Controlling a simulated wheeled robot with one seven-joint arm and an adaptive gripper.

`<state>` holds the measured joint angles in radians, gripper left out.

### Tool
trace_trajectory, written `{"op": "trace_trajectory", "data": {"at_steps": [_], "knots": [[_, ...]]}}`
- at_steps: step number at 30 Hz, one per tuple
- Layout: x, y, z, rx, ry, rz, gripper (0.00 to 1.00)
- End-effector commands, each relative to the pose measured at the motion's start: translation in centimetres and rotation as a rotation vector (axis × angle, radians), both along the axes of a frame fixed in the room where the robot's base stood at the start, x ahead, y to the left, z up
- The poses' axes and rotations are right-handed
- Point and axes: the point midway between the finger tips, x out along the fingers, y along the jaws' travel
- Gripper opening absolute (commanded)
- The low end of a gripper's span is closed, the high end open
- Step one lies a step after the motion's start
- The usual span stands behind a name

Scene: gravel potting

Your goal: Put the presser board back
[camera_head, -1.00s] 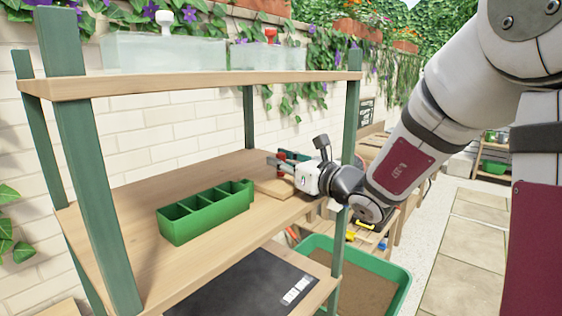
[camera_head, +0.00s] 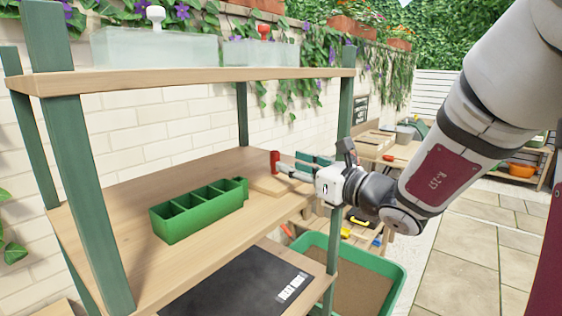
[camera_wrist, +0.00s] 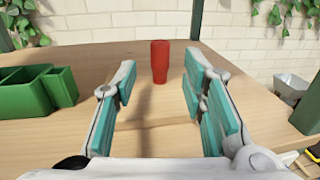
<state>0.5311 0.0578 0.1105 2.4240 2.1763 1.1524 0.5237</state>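The presser board is a pale wooden board (camera_head: 268,186) with an upright red handle (camera_head: 275,161). It lies flat on the middle shelf (camera_head: 190,170), right of the green divided tray (camera_head: 200,212). The handle (camera_wrist: 160,62) stands upright in the wrist view, centred beyond the fingertips. My gripper (camera_head: 299,164) is at the right end of the shelf, its fingers pointing at the handle. The teal-padded fingers are spread wide with nothing between them. They appear apart from the handle. The board's edges are hard to make out in the wrist view.
A green shelf post (camera_head: 338,170) stands close to my gripper. The upper shelf (camera_head: 190,82) holds clear bins. Below are a black mat (camera_head: 235,285) and a green tub (camera_head: 392,290) of brown soil.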

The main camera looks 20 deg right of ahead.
Motion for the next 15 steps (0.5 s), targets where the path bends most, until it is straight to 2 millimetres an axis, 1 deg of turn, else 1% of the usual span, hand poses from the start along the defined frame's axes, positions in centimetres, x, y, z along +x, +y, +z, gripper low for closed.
{"op": "trace_trajectory", "data": {"at_steps": [1, 3, 6, 10, 15], "knots": [[-0.9, -0.6, 0.0, -0.002, -0.001, -0.005, 0.38], [-2.1, -1.1, 0.0, 0.0, 0.0, -0.004, 0.38], [-3.4, -1.7, 0.0, -0.001, 0.0, -0.004, 0.38], [-4.5, -2.1, 0.0, 0.0, 0.0, -0.001, 0.38], [-4.9, -2.3, 0.0, 0.0, 0.0, 0.0, 0.38]]}}
